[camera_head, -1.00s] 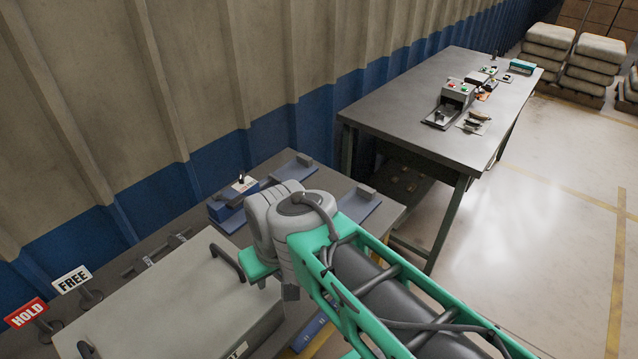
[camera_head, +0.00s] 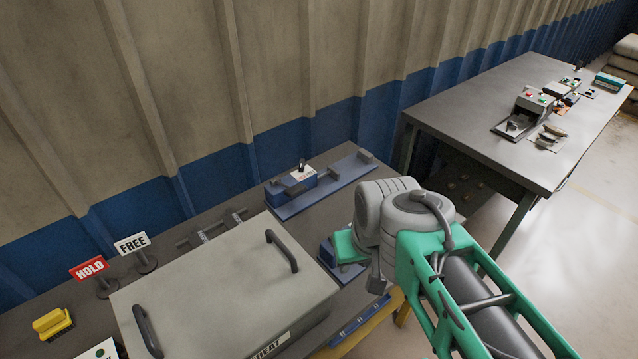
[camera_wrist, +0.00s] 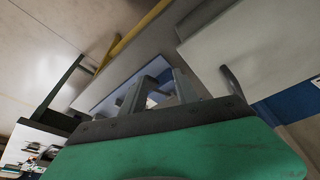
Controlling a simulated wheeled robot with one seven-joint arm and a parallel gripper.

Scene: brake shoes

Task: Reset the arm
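My arm, green and grey, comes in from the lower right of the head view. Its green hand (camera_head: 345,248) hangs over the bench beside the grey box, and its fingers are hidden there. In the wrist view my gripper (camera_wrist: 158,90) shows two grey fingers standing apart above the dark bar of the green hand. I see nothing held between them; a blue fixture shows beyond.
A grey box (camera_head: 215,285) with two dark handles is on the bench. A blue fixture (camera_head: 320,188) lies behind it. A second table (camera_head: 480,115) stands right.

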